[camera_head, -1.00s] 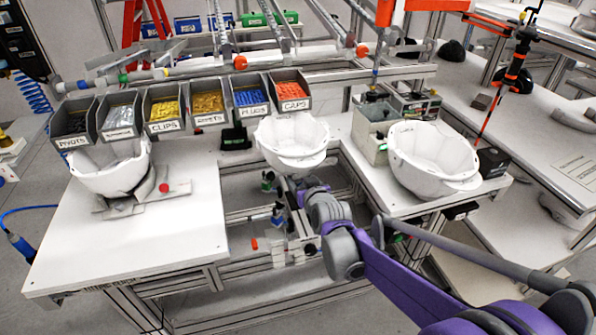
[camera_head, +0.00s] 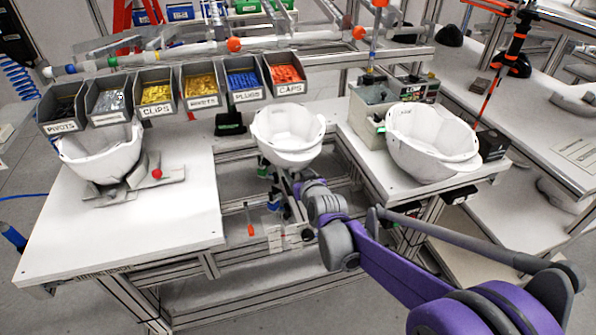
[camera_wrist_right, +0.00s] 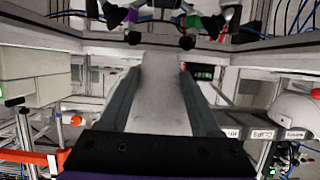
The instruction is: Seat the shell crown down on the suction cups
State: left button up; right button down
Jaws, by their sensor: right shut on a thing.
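A white helmet shell (camera_head: 289,135) is crown down, open side up, over the gap in the middle of the bench. My right gripper (camera_wrist_right: 160,80) is shut on it; the shell's pale wall (camera_wrist_right: 160,105) shows between the two grey fingers in the right wrist view. In the head view the fingertips are hidden at the shell's near side. Below the shell, a green fitting (camera_head: 264,168) and a blue fitting (camera_head: 274,199) show on the frame. Dark cup-like pieces (camera_wrist_right: 113,15) show in the right wrist view. Contact between shell and cups is hidden. My left gripper is out of view.
A second shell (camera_head: 103,155) rests on a grey stand on the left tabletop. A third shell (camera_head: 430,143) sits on the right tabletop. A row of labelled parts bins (camera_head: 203,88) stands behind. The left tabletop's front (camera_head: 130,230) is clear.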

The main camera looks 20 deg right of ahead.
jog(key=b, duration=0.6)
send_over(298, 206)
jog(key=shift+f, duration=4.35)
grip_release()
jog(key=shift+s, duration=0.1)
jog(key=p+v, duration=0.1)
jog(key=v, duration=0.9)
jog(key=shift+s+r, duration=0.15)
jog(key=shift+s, duration=0.2)
